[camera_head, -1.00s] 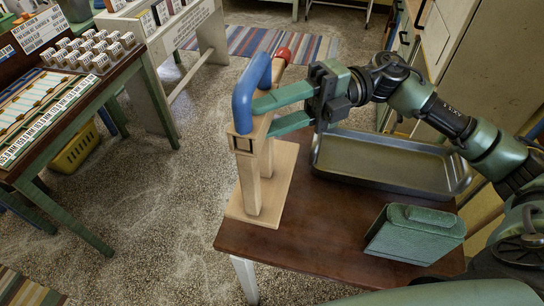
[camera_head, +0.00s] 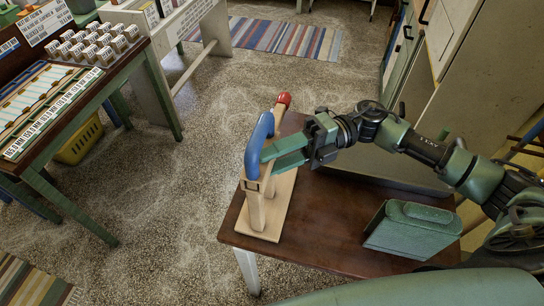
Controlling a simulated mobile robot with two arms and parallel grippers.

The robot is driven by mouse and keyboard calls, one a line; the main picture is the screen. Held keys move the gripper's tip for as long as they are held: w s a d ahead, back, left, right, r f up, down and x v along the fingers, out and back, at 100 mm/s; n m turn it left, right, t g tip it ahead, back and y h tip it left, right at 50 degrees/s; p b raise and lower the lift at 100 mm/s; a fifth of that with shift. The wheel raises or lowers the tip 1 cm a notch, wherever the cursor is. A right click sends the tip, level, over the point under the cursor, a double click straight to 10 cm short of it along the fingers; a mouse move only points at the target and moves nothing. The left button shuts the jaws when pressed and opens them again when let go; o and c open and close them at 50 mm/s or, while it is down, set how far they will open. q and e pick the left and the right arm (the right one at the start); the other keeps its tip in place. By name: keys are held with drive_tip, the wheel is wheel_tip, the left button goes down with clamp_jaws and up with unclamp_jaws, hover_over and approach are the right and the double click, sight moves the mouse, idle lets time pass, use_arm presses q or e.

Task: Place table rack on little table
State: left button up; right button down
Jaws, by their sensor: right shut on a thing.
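The table rack, a pale wooden stand with a flat base (camera_head: 284,205), a blue curved top (camera_head: 257,143) and a red-tipped peg (camera_head: 283,99), is at the left end of the little table (camera_head: 325,225), a brown top on white legs. Its base overlaps the tabletop near the left edge; I cannot tell whether it rests fully on the wood. My right gripper (camera_head: 278,155), with green fingers, is shut on the rack's upper part just below the blue top. The fingers partly hide the upright. My left gripper is not in view.
A green box (camera_head: 411,230) stands on the little table's right side. The middle of the top is clear. Cabinets (camera_head: 480,50) stand behind my right arm. A work table (camera_head: 105,85) with several labelled pieces is at the left, with open floor between.

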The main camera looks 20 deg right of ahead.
drive_tip(key=c, duration=1.2)
unclamp_jaws()
drive_tip(key=shift+f, duration=0.1)
drive_tip(key=o, duration=0.3)
drive_tip(key=shift+r, duration=0.2)
drive_tip(key=d+b, duration=0.1)
drive_tip(key=d, duration=0.3)
drive_tip(key=w+d+b, duration=0.1)
drive_tip(key=d+b, duration=0.1)
drive_tip(key=d, duration=0.2)
drive_tip(key=d+b, duration=0.2)
drive_tip(key=d, duration=0.2)
drive_tip(key=shift+w, duration=0.4)
